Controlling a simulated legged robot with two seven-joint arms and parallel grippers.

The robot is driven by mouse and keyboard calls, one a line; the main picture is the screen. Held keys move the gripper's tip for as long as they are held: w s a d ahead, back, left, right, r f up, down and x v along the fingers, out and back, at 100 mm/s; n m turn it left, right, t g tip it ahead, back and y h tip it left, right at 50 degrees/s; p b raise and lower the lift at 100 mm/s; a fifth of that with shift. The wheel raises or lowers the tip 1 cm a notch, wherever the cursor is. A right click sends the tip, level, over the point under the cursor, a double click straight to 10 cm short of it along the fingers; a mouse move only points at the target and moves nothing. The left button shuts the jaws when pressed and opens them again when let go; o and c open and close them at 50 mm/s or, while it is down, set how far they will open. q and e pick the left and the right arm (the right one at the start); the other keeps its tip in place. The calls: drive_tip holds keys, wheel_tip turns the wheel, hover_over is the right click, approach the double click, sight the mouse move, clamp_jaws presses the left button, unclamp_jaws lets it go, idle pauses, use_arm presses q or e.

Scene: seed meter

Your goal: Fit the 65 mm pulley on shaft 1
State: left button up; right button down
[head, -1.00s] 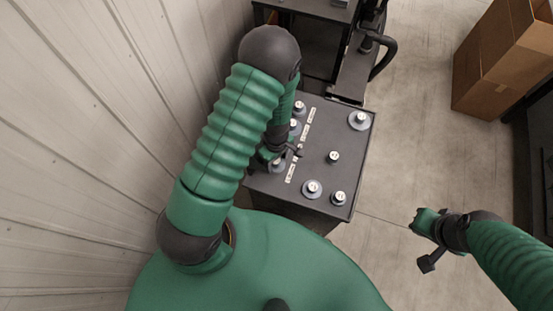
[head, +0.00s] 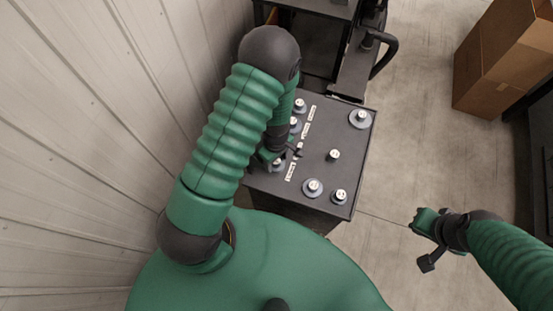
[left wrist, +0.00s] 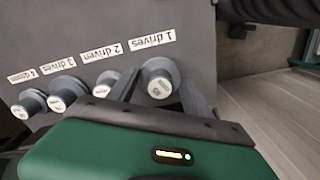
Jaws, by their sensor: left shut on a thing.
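My left gripper (head: 276,162) is at the near left of the dark bench top, partly hidden by my arm. In the left wrist view its fingers (left wrist: 158,94) are on either side of a pale grey pulley (left wrist: 160,78), and it is shut on it. This pulley stands by the label "1 drives" (left wrist: 152,40), at the place of shaft 1. Shaft 1 itself is hidden under it, and I cannot tell whether the pulley is fully down. My right gripper (head: 430,238) is over the floor at the right, away from the bench; its jaw gap is not clear.
Pulleys or shaft ends stand by labels 2 (left wrist: 105,83), 3 (left wrist: 65,92) and 4 (left wrist: 30,102). Several loose round parts stand on the bench top, including ones at the near edge (head: 313,187) and far right corner (head: 360,118). A wall (head: 90,120) is close on the left.

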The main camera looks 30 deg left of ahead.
use_arm(q)
drive_tip(key=shift+f+b, duration=0.55)
drive_tip(key=shift+f, duration=0.15)
drive_tip(key=o, duration=1.5)
drive_tip(key=r, duration=1.1)
drive_tip(key=r+p, duration=0.1)
drive_tip(key=r, duration=0.4)
drive_tip(key=shift+w+r, duration=0.25)
drive_tip(key=shift+r, duration=0.1)
